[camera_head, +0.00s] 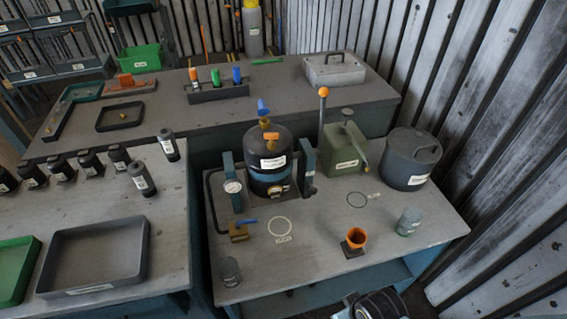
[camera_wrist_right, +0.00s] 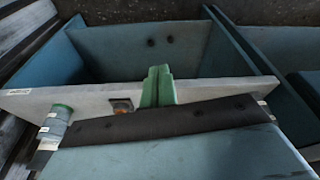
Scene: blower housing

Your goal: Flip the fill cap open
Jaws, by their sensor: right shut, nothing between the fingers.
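A black tank (camera_head: 268,172) with a blue band and a white label stands upright between two blue-grey posts on the near right table. On its top are an orange part (camera_head: 271,136) and a blue handle (camera_head: 262,107) on a brass-coloured fitting. I cannot tell surely which part is the fill cap, or whether it is open. My right gripper's green fingers (camera_wrist_right: 158,86) are together and empty in the right wrist view, in front of the table's pale edge. The tank is not visible there. My left gripper is not in view.
The near table (camera_head: 310,265) also holds a green can (camera_head: 345,150), a grey lidded pot (camera_head: 411,160), an orange cup (camera_head: 354,240), a grey-green jar (camera_head: 408,221) and a brass valve (camera_head: 238,232). Black bottles and trays (camera_head: 95,291) stand on the left table.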

